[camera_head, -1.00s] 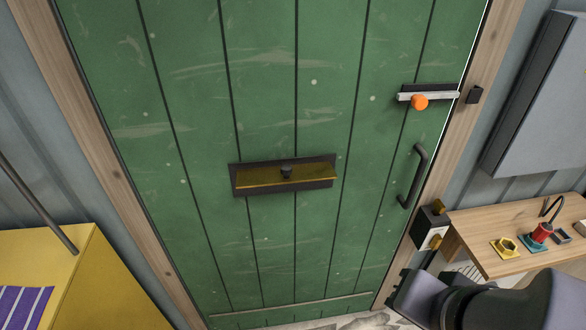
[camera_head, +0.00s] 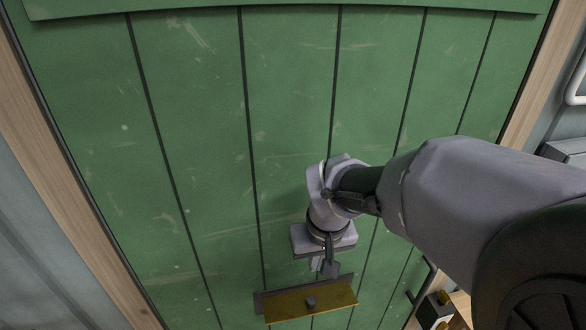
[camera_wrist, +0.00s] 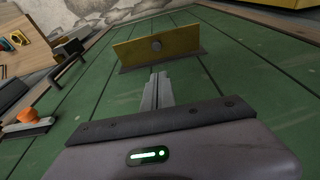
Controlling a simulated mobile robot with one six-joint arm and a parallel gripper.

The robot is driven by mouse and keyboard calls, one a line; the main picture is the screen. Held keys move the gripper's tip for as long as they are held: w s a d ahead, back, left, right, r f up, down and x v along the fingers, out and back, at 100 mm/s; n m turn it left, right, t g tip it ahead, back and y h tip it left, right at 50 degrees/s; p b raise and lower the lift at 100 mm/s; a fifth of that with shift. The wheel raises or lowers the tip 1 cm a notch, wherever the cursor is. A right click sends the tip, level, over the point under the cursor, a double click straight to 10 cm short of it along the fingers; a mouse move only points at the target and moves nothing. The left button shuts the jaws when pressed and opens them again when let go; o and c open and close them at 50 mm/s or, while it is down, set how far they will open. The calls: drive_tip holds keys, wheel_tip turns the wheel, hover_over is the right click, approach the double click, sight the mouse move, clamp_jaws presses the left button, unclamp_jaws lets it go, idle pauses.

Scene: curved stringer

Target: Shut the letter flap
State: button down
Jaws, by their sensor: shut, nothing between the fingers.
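The letter flap (camera_head: 290,306) is a brass-coloured plate with a dark knob (camera_head: 310,302), set in a dark frame (camera_head: 259,300) low on the green door. It juts outward from the door, so it stands open. In the wrist view the flap (camera_wrist: 130,53) rises off its dark frame, and its knob face is towards me. My gripper (camera_head: 329,271) is shut and empty, pointing down in front of the door just above the flap. In the wrist view its closed fingertips (camera_wrist: 160,76) lie just short of the flap. I cannot tell whether they touch it.
The green door (camera_head: 190,130) has a wooden frame (camera_head: 45,130). A dark pull handle (camera_wrist: 66,66) and a latch with an orange knob (camera_wrist: 28,116) are on the door to one side. A wooden shelf with small items (camera_wrist: 15,42) is beyond. The door left of my arm is clear.

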sight(312, 298)
drive_tip(key=x, duration=0.4)
drive_tip(key=s+b+x, duration=0.1)
drive_tip(key=x, duration=0.4)
drive_tip(key=s+b+x, duration=0.1)
drive_tip(key=x, duration=0.3)
drive_tip(key=shift+d+f, duration=0.4)
drive_tip(key=shift+f, duration=0.3)
drive_tip(key=shift+w, duration=0.1)
